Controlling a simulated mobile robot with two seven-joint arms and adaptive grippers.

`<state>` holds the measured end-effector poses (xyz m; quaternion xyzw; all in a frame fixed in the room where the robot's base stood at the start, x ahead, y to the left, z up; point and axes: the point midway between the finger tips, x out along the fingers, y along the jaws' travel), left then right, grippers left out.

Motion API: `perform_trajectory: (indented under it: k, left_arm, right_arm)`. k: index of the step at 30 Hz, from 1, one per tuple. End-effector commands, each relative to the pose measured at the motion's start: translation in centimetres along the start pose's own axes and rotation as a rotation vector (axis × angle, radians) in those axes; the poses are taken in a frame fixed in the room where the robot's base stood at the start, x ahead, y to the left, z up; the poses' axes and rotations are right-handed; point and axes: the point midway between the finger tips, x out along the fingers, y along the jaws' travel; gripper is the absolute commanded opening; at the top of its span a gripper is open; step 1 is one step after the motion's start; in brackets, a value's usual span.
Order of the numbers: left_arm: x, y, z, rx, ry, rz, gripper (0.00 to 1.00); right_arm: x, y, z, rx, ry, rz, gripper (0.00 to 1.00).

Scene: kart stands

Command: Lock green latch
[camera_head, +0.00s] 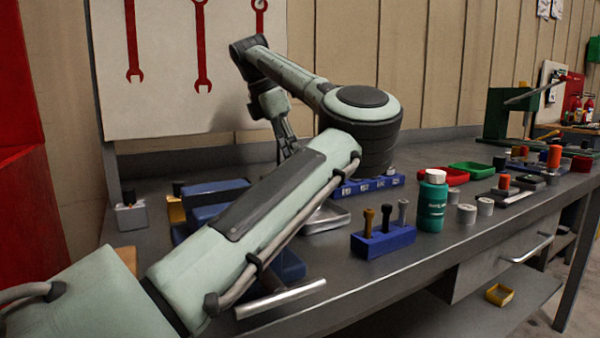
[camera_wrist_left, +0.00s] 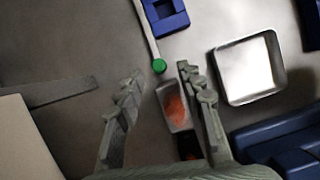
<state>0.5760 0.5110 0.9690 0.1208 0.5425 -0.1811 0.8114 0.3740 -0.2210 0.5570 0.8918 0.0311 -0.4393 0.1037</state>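In the left wrist view a round green knob (camera_wrist_left: 159,66) sits at the end of a thin pale bar (camera_wrist_left: 147,32). It looks like the green latch. My left gripper (camera_wrist_left: 158,80) is open, with its two fingers apart. The knob shows between the fingertips, nearer the right one, and I see no contact. How far the fingers are above it is hard to tell. In the head view my left gripper (camera_head: 287,148) points down at the back of the bench, partly behind my arm. The green knob is hidden there. My right gripper is not in view.
On the bench (camera_head: 340,297) stand a blue holder (camera_head: 380,243) with bolts and a teal bottle (camera_head: 432,208). A tool board rises behind.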

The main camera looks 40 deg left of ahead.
Motion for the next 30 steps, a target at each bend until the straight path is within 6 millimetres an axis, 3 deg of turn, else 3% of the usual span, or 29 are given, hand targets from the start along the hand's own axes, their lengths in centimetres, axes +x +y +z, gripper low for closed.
perform_trajectory:
  k: [6, 17, 27, 30]
  left_arm:
    - [2.9, 0.0, 0.0, 0.0, 0.0, 0.0, 0.38]
    - [3.7, 0.0, 0.0, 0.0, 0.0, 0.001, 0.38]
    - [3.6, 0.0, 0.0, 0.0, 0.0, 0.001, 0.0]
    - [3.6, 0.0, 0.0, 0.0, 0.0, 0.001, 0.0]
  right_arm:
    - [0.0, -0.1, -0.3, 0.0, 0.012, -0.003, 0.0]
    - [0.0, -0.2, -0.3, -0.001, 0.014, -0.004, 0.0]
    - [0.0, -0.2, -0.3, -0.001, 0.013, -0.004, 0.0]
    - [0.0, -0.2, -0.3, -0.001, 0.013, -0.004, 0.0]
